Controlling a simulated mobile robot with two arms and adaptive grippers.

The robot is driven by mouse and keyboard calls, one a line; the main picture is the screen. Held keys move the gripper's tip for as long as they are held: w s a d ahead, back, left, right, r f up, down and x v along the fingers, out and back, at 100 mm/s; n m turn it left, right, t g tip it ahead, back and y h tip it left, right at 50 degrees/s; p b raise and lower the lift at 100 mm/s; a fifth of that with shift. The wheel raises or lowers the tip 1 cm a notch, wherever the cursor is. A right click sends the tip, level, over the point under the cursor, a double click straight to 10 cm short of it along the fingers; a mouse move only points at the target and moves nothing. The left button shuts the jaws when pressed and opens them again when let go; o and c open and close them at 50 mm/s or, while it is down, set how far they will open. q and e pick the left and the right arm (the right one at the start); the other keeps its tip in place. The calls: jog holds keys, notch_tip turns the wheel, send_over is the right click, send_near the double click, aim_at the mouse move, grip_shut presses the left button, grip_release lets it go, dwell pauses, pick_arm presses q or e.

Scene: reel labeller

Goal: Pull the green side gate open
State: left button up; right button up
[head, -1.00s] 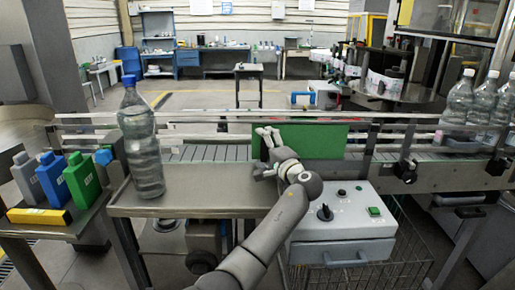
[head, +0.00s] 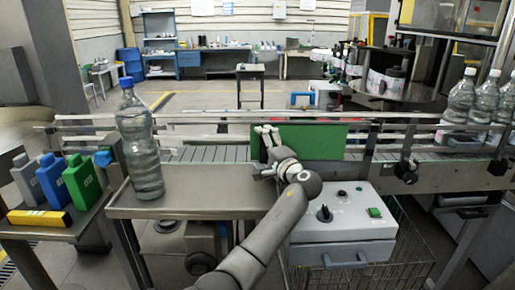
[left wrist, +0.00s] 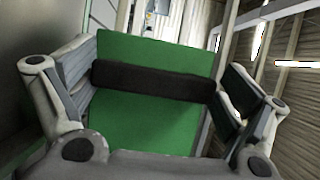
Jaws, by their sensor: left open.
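The green side gate (head: 318,140) is a flat upright panel along the near side of the conveyor, in the middle of the head view. In the left wrist view the gate (left wrist: 150,128) fills the space ahead, with a dark bar handle (left wrist: 150,82) across it. My left gripper (head: 267,133) is at the left part of the gate. Its fingers are open, one near each end of the bar in the left wrist view. Whether they touch the bar I cannot tell. My right gripper is not in view.
A large clear bottle (head: 142,145) with a blue cap stands on the metal shelf (head: 215,188) to the left. A grey control box (head: 340,228) with knobs sits below the gate. Several bottles (head: 483,100) stand at the right.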

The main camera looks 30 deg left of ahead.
pick_arm(q)
jog(key=shift+d+f, duration=0.2)
jog(key=shift+d, duration=0.65)
jog(key=shift+s+d+f+p, duration=0.15)
jog(key=shift+d+f+p, duration=0.15)
jog(key=shift+f+p, duration=0.25)
jog(key=shift+s+d+f, duration=0.2)
jog(key=shift+s+d, duration=0.45)
jog(key=shift+s, duration=0.15)
jog(key=shift+s+d+p, duration=0.2)
jog(key=shift+s+p, duration=0.15)
jog(key=shift+s, duration=0.1)
jog(key=d, duration=0.1)
jog(key=s+d, duration=0.1)
jog(key=s+d+r, duration=0.1)
jog(key=shift+d+r, duration=0.1)
jog(key=shift+d, duration=0.15)
notch_tip(320, 180, up, 6)
jog(key=p, duration=0.5)
jog(key=v, duration=1.2)
jog(key=shift+d+b, duration=0.3)
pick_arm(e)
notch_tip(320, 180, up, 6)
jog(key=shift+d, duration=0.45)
